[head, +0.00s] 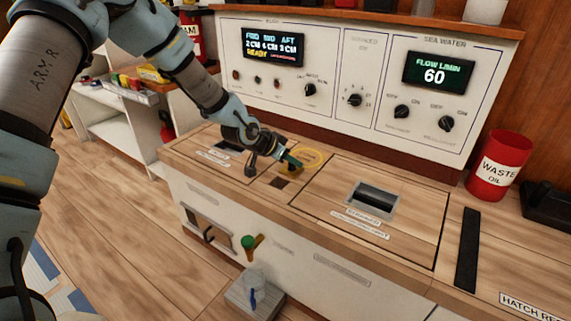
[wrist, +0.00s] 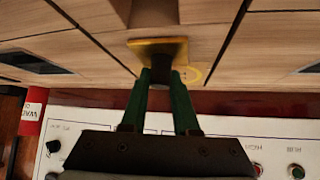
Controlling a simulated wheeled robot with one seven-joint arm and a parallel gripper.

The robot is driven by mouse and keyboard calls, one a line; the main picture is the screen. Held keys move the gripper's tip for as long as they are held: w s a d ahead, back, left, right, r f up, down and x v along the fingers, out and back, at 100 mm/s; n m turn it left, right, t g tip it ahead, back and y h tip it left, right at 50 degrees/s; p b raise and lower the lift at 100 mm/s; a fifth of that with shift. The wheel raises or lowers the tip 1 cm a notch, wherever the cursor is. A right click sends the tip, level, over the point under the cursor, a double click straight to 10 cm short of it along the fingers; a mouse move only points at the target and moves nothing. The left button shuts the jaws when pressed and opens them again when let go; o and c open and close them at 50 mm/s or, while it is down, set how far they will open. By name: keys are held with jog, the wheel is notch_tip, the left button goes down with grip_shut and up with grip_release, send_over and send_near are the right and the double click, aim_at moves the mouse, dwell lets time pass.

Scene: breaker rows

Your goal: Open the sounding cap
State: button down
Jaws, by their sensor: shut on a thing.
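The sounding cap (head: 290,172) is a small yellow piece on the wooden counter top, seen in the head view at the end of my gripper (head: 291,161). In the wrist view the cap (wrist: 150,46) shows as a yellow plate with a dark knob (wrist: 160,68). The green fingers of my gripper (wrist: 160,82) are shut on this dark knob, one on each side. A square dark opening (head: 280,183) is in the counter just in front of the cap. My gripper partly hides the cap, and I cannot tell how far it is tilted.
A yellow ring marking (head: 308,157) lies behind the cap. A hatch panel with a recessed handle (head: 374,199) is to the right. The control panel (head: 340,85) rises behind the counter. A red waste oil bin (head: 498,165) stands at the right.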

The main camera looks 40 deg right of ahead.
jog(key=c, duration=0.7)
grip_release()
jog(key=shift+o, duration=0.2)
jog(key=shift+r, duration=0.1)
jog(key=p+v, duration=0.2)
jog(key=v, duration=0.8)
jog(key=shift+a+r+p, duration=0.15)
jog(key=shift+a+p, duration=0.1)
jog(key=shift+p, duration=0.1)
